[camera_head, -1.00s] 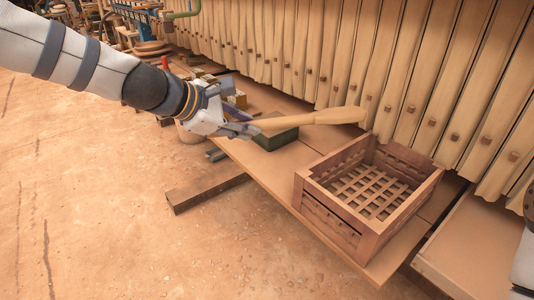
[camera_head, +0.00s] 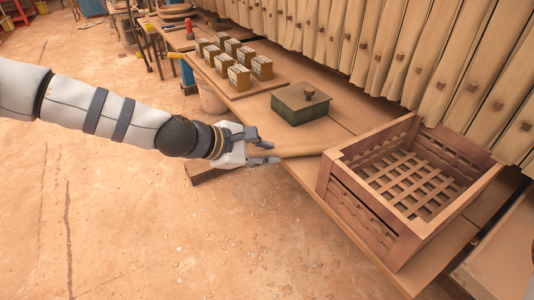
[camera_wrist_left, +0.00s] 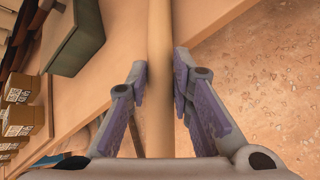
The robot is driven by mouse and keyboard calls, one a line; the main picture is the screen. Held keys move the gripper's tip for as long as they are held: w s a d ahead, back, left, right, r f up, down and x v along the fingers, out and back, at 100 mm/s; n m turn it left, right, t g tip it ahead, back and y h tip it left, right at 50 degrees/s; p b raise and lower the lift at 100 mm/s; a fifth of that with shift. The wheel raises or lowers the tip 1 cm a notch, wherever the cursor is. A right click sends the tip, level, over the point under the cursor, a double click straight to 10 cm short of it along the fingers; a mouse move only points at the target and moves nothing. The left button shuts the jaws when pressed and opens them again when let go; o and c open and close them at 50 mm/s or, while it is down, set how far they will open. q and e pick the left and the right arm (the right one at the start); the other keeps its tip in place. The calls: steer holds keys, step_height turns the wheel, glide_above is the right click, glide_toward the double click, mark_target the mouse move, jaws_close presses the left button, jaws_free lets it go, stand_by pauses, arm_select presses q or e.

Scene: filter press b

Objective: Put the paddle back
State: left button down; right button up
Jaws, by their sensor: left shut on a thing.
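The paddle (camera_head: 302,151) is a pale wooden piece, held roughly level in the head view. My left gripper (camera_head: 265,152) is shut on it at its left end. From there it reaches right to the near left corner of the slatted wooden crate (camera_head: 404,246). I cannot tell whether it touches the crate, and its far end is not clear there. In the left wrist view the paddle (camera_wrist_left: 159,45) runs straight between the two fingers of the left gripper (camera_wrist_left: 162,85). My right gripper is not in view.
The crate stands on a low wooden bench (camera_head: 262,107) and looks empty. A green lidded box (camera_head: 300,107) and several small labelled blocks (camera_head: 239,78) are on the bench farther back. A bucket (camera_head: 211,98) stands beside it. Hanging cloth panels line the back.

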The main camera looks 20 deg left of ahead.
arm_select(q)
steer(key=c, duration=1.4)
jaws_free()
